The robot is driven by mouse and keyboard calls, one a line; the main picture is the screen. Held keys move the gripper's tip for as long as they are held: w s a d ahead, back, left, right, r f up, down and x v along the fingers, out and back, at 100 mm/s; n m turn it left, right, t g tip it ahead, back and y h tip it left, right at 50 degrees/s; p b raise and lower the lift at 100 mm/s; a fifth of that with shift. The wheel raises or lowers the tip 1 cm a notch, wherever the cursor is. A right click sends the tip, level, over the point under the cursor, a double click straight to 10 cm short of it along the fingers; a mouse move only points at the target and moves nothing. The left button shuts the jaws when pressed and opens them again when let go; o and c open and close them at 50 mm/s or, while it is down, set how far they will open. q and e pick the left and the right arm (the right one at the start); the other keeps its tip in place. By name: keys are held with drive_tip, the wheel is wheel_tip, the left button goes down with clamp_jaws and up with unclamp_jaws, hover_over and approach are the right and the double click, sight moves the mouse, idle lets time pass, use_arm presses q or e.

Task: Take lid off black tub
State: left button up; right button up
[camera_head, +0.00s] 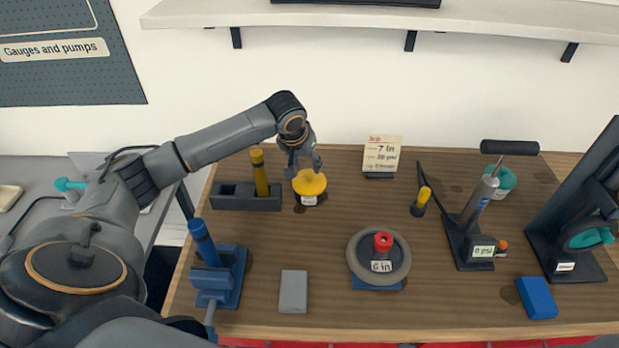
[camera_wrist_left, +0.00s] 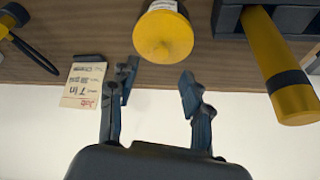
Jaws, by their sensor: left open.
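A small tub with a round yellow lid (camera_head: 309,183) stands at the back left of the wooden bench, with a white label on its front. The yellow lid also shows at the top of the left wrist view (camera_wrist_left: 163,37). My right gripper is not in view.
A dark tray (camera_head: 230,196) with a yellow-handled tool (camera_head: 260,172) stands close left of the tub. A job card (camera_head: 382,154) stands to its right. A wheel (camera_head: 358,255) with a red-topped piece, a grey block (camera_head: 293,291) and a blue vise (camera_head: 226,280) are nearer the front.

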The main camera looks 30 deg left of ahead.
sight(309, 174)
use_arm(q)
drive_tip(key=shift+p+x, duration=0.55)
drive_tip(key=shift+x, duration=0.45)
drive_tip(key=p+x, duration=0.1)
drive_tip(key=x, duration=0.2)
drive_tip(key=shift+f, duration=0.25)
drive_tip(key=shift+w+f, duration=0.15)
drive_tip(key=shift+f, duration=0.15)
drive_tip(key=c, duration=1)
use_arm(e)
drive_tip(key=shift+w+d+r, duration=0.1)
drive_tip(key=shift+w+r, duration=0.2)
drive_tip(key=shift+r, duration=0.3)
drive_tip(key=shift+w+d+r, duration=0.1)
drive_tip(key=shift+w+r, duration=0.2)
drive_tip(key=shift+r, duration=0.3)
